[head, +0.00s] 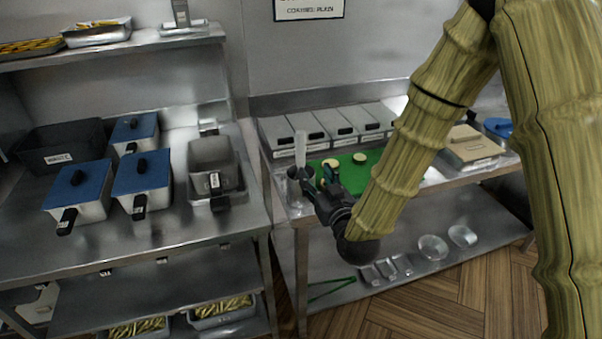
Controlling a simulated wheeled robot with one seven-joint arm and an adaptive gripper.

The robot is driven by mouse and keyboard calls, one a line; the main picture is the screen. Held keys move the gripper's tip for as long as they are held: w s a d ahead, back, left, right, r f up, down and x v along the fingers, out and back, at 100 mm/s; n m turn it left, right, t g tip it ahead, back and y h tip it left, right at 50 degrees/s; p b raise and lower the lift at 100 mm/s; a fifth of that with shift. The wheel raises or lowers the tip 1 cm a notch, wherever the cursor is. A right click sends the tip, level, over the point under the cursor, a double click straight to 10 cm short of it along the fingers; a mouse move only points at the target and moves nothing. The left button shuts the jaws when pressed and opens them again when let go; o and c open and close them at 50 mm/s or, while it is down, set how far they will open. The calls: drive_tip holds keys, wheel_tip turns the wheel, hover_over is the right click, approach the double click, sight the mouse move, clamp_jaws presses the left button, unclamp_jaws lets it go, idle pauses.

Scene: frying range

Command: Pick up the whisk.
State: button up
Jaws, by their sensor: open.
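A pale upright handle (300,146) shows at the left end of the right-hand steel table. It may be the whisk's handle, but no wires can be made out. Below it is a small clear or metal container (294,192), partly hidden by my gripper; I cannot tell whether the handle stands in it. My gripper (316,177) is open at the table's left end, its fingers close to the lower end of the handle. I cannot tell whether they touch it. Nothing is visibly held.
A green board (368,162) with round pale pieces lies right of my gripper. Several lidded bins (308,133) line the table's back. Blue-lidded pans (141,172) crowd the left counter (150,235). Green tongs-like bars (331,288) and clear dishes (432,247) lie on the lower shelf.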

sight(302, 157)
drive_tip(key=p+x, duration=0.1)
drive_tip(key=x, duration=0.4)
drive_tip(key=shift+w+a+r+p, duration=0.1)
drive_tip(key=shift+w+p, duration=0.05)
drive_tip(key=shift+p, duration=0.2)
drive_tip(key=p+x, duration=0.1)
drive_tip(key=x, duration=0.1)
drive_tip(key=p+x, duration=0.1)
drive_tip(key=x, duration=0.1)
drive_tip(key=shift+a+r+p, duration=0.3)
drive_tip(key=shift+a+p, duration=0.05)
drive_tip(key=shift+w+a+f, duration=0.15)
drive_tip(key=shift+w, duration=0.35)
drive_tip(key=shift+c, duration=0.2)
clamp_jaws()
